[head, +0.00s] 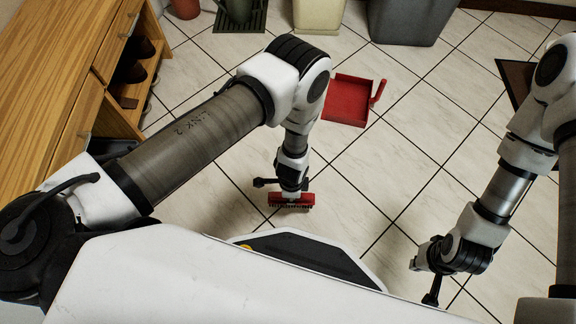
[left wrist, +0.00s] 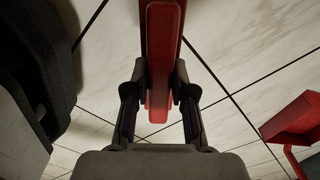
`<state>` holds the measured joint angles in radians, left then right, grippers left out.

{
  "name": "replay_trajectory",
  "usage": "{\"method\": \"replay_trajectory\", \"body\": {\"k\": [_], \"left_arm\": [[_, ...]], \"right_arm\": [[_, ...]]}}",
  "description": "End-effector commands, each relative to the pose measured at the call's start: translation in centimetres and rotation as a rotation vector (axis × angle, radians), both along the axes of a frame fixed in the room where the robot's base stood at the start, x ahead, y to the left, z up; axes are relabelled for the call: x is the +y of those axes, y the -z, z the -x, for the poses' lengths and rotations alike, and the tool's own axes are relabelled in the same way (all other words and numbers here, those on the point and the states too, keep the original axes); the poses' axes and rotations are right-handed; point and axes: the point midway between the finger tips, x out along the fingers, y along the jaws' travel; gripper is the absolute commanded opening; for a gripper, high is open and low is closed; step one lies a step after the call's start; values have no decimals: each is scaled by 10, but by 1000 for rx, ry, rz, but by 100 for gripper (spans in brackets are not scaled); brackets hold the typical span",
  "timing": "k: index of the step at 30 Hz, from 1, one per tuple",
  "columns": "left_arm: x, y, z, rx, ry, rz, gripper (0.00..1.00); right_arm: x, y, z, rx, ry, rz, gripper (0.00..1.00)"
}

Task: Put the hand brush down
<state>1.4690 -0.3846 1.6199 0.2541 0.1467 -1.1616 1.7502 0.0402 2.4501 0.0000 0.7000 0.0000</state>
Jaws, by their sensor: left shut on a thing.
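The red hand brush (head: 291,201) with dark bristles is in my left gripper (head: 288,184), low over the tiled floor in the head view. I cannot tell whether its bristles touch the floor. In the left wrist view the fingers of my left gripper (left wrist: 160,97) are shut on both sides of the red brush (left wrist: 162,40), which points away from the palm. My right gripper (head: 426,281) is at the lower right of the head view, well apart from the brush, its dark fingers spread and nothing between them.
A red dustpan (head: 346,101) lies on the floor beyond the brush and also shows in the left wrist view (left wrist: 297,117). A wooden cabinet (head: 50,75) with shoes stands at the left. Bins (head: 410,22) stand at the back. The tiles around the brush are clear.

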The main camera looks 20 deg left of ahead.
Motion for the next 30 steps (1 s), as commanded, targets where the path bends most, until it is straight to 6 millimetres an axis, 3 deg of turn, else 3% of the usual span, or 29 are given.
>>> {"method": "replay_trajectory", "body": {"k": [5,10,15,18,24,30], "left_arm": [[19,14,-51,-10,-7,1,0],[37,24,-100,-10,-4,1,0],[52,19,-137,-6,-4,2,0],[55,20,-143,-2,-2,0,0],[54,52,-143,-2,-3,0,0],[54,48,-143,-2,-3,0,0]], "right_arm": [[0,38,0,0,0,0,0],[0,91,0,-1,2,0,0],[-1,111,-2,-6,9,1,0],[-1,116,-3,-8,11,1,0],[-2,147,-7,-19,10,4,0],[-2,142,-8,-22,8,4,0]]}}
